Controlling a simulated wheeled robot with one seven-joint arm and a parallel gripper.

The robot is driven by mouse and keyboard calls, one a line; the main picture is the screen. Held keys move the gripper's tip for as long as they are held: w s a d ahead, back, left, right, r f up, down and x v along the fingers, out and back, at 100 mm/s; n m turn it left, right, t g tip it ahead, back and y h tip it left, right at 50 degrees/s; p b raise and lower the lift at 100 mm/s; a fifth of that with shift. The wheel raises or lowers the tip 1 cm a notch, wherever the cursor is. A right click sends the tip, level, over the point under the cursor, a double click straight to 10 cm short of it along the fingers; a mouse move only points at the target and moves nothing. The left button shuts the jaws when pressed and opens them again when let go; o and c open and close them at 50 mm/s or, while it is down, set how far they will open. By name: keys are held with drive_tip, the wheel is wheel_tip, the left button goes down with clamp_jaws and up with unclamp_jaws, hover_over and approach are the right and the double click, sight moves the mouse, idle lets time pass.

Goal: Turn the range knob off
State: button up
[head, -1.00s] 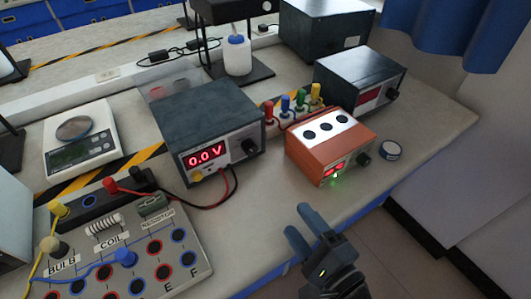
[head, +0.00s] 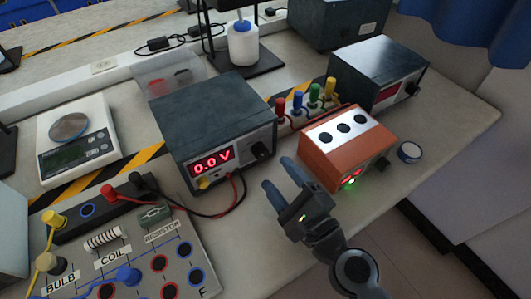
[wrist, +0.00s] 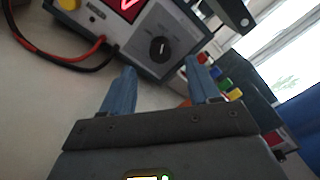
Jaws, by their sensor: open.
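A black range knob (head: 260,150) sits on the front panel of a dark meter (head: 210,118) whose red display reads 0.0 V. In the wrist view the knob (wrist: 160,46) shows upright on a grey dial face with marks around it, too small to read. My gripper (head: 279,174) is open and empty, in front of the meter's right side. In the wrist view the gripper (wrist: 160,68) has its two blue fingers pointing at the panel, with the knob beyond and between the tips. The fingers appear apart from the knob.
Red and black leads (head: 234,195) curve from the meter's front. An orange box (head: 318,158) with a knob stands close to the right of my gripper. Colored plugs (head: 298,101) stand behind it. A circuit board (head: 130,260) lies front left.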

sight(263, 156)
drive_tip(key=x, duration=0.6)
drive_tip(key=shift+p, duration=0.4)
drive_tip(key=shift+s, duration=0.1)
drive_tip(key=c, duration=1)
